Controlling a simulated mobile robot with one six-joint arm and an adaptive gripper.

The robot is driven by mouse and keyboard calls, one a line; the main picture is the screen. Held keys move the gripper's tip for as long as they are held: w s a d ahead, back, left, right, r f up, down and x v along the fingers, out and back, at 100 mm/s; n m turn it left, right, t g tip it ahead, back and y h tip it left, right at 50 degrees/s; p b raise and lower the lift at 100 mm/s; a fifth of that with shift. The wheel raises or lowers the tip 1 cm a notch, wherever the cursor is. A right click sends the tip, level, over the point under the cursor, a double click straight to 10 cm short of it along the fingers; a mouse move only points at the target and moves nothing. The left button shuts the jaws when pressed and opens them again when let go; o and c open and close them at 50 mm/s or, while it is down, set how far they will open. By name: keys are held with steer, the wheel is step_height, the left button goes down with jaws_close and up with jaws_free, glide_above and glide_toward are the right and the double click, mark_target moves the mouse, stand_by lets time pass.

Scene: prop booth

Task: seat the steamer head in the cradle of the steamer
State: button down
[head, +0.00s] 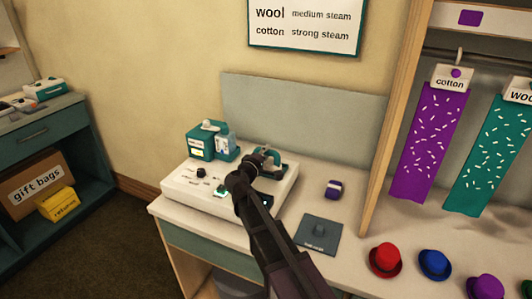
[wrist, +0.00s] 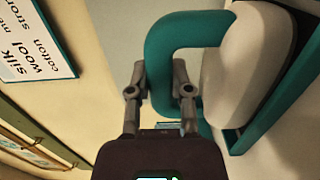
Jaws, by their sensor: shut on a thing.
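My gripper (head: 262,160) is over the right part of the white steamer base (head: 180,190). In the wrist view my gripper (wrist: 160,78) has a finger on each side of the teal handle (wrist: 158,48) of the steamer head and is shut on it. The head's pale rounded body (wrist: 240,50) is to the right, against a teal edge. Part of the teal steamer head (head: 275,166) shows beside my gripper in the head view. My arm hides part of the base, and I cannot make out the cradle or tell whether the head touches it.
A teal tank (head: 202,144) stands at the back left of the base. A purple-and-white item (head: 334,189) and a grey mat (head: 310,243) lie to the right. Several hats, including a red one (head: 385,260), are on the counter at right, below hanging cloths (head: 428,150).

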stand_by(0.3)
steer(key=shift+c, duration=2.3)
jaws_free()
steer(key=shift+s, duration=0.15)
steer(key=v, duration=1.1)
steer(key=shift+s+a, duration=0.15)
steer(key=shift+s, duration=0.2)
steer(key=shift+r, duration=0.2)
